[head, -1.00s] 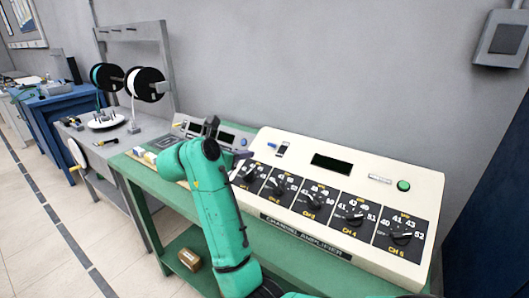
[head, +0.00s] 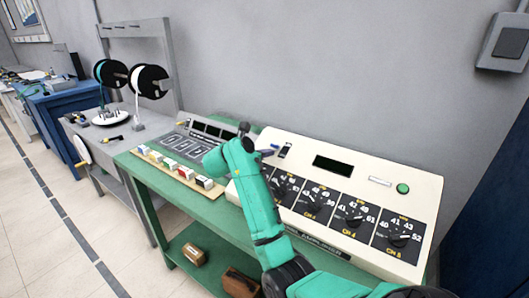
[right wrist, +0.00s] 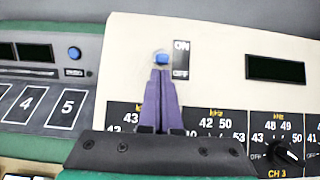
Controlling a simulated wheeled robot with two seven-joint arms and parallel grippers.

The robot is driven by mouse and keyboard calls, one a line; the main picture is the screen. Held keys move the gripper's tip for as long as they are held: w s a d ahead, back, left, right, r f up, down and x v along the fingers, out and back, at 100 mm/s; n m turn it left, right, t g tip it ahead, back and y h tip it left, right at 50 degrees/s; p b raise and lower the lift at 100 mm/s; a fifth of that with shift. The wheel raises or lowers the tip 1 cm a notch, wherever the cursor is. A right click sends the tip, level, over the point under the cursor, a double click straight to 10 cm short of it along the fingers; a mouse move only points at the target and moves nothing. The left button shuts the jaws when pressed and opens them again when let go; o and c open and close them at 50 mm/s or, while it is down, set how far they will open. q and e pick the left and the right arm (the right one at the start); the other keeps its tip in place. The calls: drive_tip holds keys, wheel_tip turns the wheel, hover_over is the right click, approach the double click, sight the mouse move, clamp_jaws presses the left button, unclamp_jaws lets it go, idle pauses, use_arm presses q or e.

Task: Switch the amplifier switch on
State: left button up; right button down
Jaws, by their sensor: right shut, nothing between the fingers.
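The cream channel amplifier (head: 350,150) stands on the green bench, its sloped face toward me. Its black ON/OFF plate (head: 285,150) is at the upper left; in the right wrist view the plate (right wrist: 181,60) reads ON above and OFF below. The blue-tipped switch (right wrist: 161,57) is just left of that plate; which position it is in I cannot tell. My right gripper (head: 268,153) is at the amplifier's upper left. In the right wrist view its purple fingers (right wrist: 160,72) are together and empty, tips just below the blue tip; contact is unclear. My left gripper is not in view.
Below the switch is a row of black channel dials (head: 353,214). A green button (head: 403,188) is at the upper right. A grey numbered panel (head: 185,140) and a tray of small blocks (head: 180,172) lie to the left. Two spools stand further left.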

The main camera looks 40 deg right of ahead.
sight(272, 144)
drive_tip(key=shift+w+d+r+g+y+p, duration=0.1)
drive_tip(key=shift+r+g+y+p, duration=0.1)
drive_tip(key=shift+r+y+p, duration=0.4)
drive_tip(key=shift+d+r+g+y+p, duration=0.1)
drive_tip(key=shift+r+g+y+p, duration=0.15)
drive_tip(key=shift+y+p, duration=0.6)
drive_tip(key=shift+r+y+p, duration=0.25)
drive_tip(key=shift+y+p, duration=0.1)
drive_tip(key=shift+w+d+r+g+y+p, duration=0.1)
drive_tip(key=shift+d+r+g+y+p, duration=0.15)
drive_tip(key=shift+y+p, duration=0.3)
drive_tip(key=shift+w+d+r+g+y+p, duration=0.1)
drive_tip(key=shift+d+r+g+y+p, duration=0.15)
drive_tip(key=shift+y, duration=0.5)
drive_tip(key=shift+d+r+y, duration=0.15)
drive_tip(key=shift+y, duration=0.25)
drive_tip(key=shift+d, duration=0.1)
drive_tip(key=shift+d+r, duration=0.1)
drive_tip(key=shift+r, duration=0.15)
drive_tip(key=shift+r+p, duration=0.55)
drive_tip(key=shift+r, duration=0.2)
